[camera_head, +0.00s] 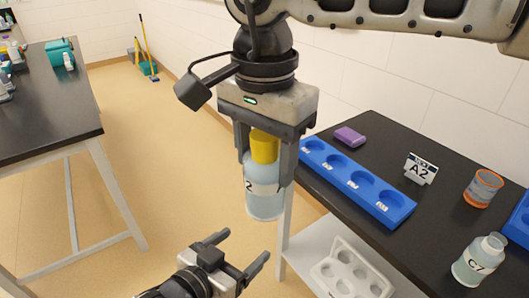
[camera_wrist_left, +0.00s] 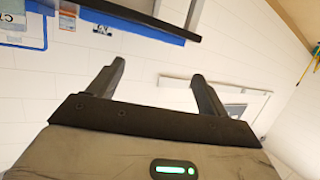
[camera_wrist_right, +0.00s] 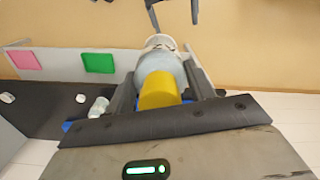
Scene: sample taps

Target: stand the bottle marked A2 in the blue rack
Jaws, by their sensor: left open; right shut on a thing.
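My right gripper (camera_head: 265,172) is shut on a pale blue bottle (camera_head: 264,203) with a yellow cap. The bottle hangs upright in the air, left of the bench; its label is partly hidden, with a "2" showing. It also shows in the right wrist view (camera_wrist_right: 162,66) between the fingers. The blue rack (camera_head: 398,207) lies along the near left edge of the black bench, its several round wells looking empty. A small A2 sign (camera_head: 420,169) stands on the bench behind the rack. My left gripper (camera_head: 243,254) is open and empty, below the bottle; its fingers also show in the left wrist view (camera_wrist_left: 155,88).
A bottle marked C7 (camera_head: 478,262) and an orange-rimmed jar (camera_head: 483,187) stand on the bench at right. A purple block (camera_head: 349,137) lies behind the rack. Another blue piece (camera_head: 520,222) is at the right edge. A white holder (camera_head: 348,272) sits on the lower shelf.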

